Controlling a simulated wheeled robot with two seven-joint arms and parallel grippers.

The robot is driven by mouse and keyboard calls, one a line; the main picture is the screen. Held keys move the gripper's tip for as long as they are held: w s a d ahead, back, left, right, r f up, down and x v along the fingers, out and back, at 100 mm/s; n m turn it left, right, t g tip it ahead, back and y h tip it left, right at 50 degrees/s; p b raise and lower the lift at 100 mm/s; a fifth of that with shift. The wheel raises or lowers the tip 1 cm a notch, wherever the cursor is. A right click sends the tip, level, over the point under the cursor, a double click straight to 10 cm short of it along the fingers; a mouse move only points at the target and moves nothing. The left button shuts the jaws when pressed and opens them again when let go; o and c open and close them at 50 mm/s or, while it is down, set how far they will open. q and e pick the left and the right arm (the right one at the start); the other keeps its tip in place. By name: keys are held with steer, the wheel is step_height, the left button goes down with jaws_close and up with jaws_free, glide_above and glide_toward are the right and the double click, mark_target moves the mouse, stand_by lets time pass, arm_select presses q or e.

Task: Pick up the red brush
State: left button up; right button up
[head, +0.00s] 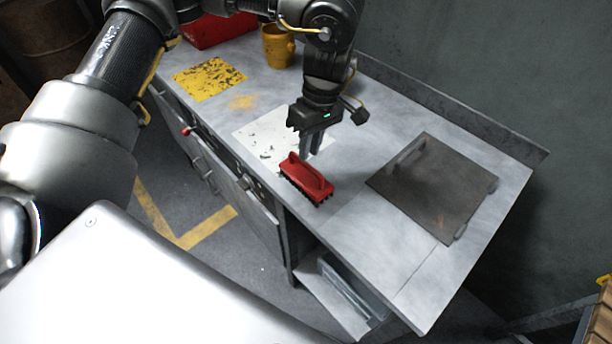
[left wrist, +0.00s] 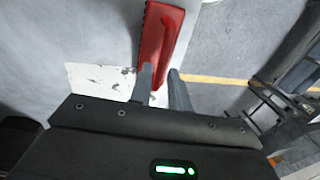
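The red brush (head: 306,180) lies on the grey workbench, its red back and arched handle up and dark bristles below. It also shows in the left wrist view (left wrist: 160,42), its near end between the two fingertips in the picture. My left gripper (head: 311,152) points down just behind the brush's far end in the head view. Its fingers (left wrist: 160,70) stand a little apart with a gap between them, and nothing is visibly clamped. I cannot tell whether a finger touches the brush. My right gripper is in neither view.
The workbench (head: 360,235) has a dark metal plate with a handle (head: 433,187) to the right. A yellow worn patch (head: 209,79), a yellow cup (head: 278,46) and a red box (head: 215,31) are farther back. The bench's front right is clear. A wall stands behind.

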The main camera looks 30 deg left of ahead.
mark_target(305, 164)
arm_select(q)
steer(key=shift+s+f, duration=0.1)
steer(key=f, duration=0.1)
steer(key=f+p, duration=0.1)
steer(key=f, duration=0.1)
steer(key=s+f, duration=0.1)
steer(key=shift+a+f+p, duration=0.3)
steer(key=shift+a+f, duration=0.05)
steer(key=shift+c, duration=0.5)
jaws_close()
